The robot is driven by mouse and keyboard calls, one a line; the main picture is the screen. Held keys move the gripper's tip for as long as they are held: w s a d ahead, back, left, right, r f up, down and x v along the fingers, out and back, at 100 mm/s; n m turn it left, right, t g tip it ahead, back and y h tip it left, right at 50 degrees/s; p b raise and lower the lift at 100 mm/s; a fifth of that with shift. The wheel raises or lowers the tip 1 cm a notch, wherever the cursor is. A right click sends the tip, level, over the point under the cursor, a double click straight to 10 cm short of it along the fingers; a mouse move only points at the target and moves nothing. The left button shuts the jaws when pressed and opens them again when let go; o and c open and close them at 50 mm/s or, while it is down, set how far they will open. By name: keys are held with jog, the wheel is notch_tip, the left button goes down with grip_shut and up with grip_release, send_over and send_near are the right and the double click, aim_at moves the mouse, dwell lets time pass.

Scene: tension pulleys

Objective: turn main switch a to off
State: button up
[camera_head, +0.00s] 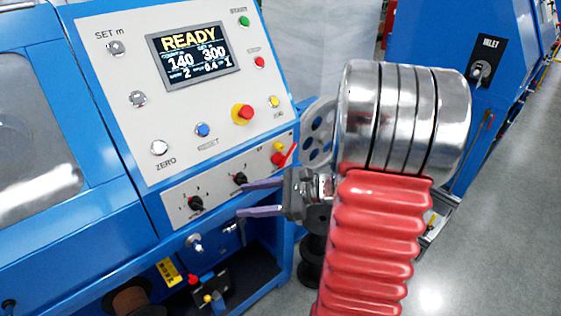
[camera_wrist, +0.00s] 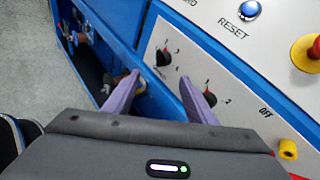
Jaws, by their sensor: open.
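A red-handled rotary switch (camera_head: 279,159) on a yellow base sits at the right end of the lower grey panel (camera_head: 222,196). I take it as main switch a, but cannot read its name. Its handle slants up to the right. In the wrist view a yellow part (camera_wrist: 288,149) shows near an OFF label (camera_wrist: 265,112) at the lower right; the rest is hidden by my gripper body. My gripper (camera_head: 242,200) is open and empty in front of the lower panel, left of and below the switch. Its purple fingers (camera_wrist: 160,78) point toward the two black knobs.
Two black rotary knobs, left (camera_head: 196,203) and right (camera_head: 240,179), stick out close to my fingers. A red emergency button (camera_head: 242,114) on yellow and a blue button (camera_head: 202,130) stand above. A grey pulley wheel (camera_head: 318,132) stands right of the panel.

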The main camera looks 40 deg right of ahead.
jog(key=s+d+f+m+t+h, duration=0.1)
jog(key=d+f+m+t+h, duration=0.1)
jog(key=d+m, duration=0.2)
jog(key=s+d+f+m+t+h, duration=0.1)
jog(key=d+m+t+h, duration=0.1)
jog(key=d, duration=0.8)
jog(key=s+d+f+m+t+h, duration=0.2)
jog(key=d+m+t+h, duration=0.1)
jog(key=d+m, duration=0.3)
jog(key=shift+d+f+h, duration=0.3)
jog(key=shift+d+h, duration=0.1)
jog(key=shift+d, duration=0.7)
jog(key=shift+w, duration=0.2)
jog(key=w+a, duration=0.1)
jog(key=w, duration=1.2)
jog(key=shift+w+a, duration=0.15)
jog(key=shift+w, duration=0.1)
jog(key=shift+c, duration=0.5)
